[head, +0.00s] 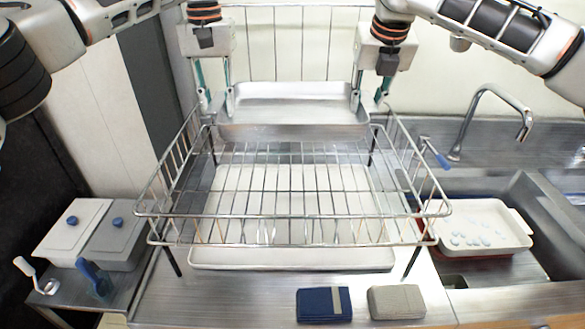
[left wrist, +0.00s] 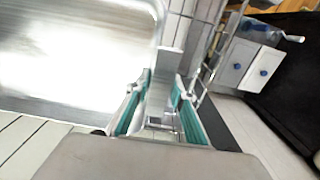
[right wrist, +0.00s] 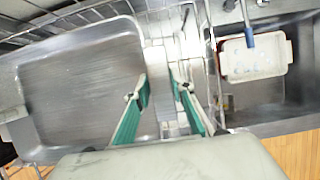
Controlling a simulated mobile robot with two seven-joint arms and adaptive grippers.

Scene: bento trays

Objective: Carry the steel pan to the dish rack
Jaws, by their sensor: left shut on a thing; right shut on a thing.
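The steel pan (head: 290,128) is a wide, shallow, empty tray at the far side of the wire dish rack (head: 290,216) in the head view. My left gripper (head: 216,100) is shut on its left rim and my right gripper (head: 370,98) on its right rim. The pan looks about level. Its front edge meets the rack's back rail in the picture; I cannot tell its height above the wires. The pan fills the left of the left wrist view (left wrist: 70,50) and of the right wrist view (right wrist: 85,80). The rack is empty.
A pale tray lies under the rack. Lidded boxes (head: 72,228) and brushes (head: 95,278) stand at the left. A blue cloth (head: 324,305) and a grey-brown sponge (head: 397,302) lie in front. At the right are a sink with a white dish (head: 485,238) and a faucet (head: 500,95).

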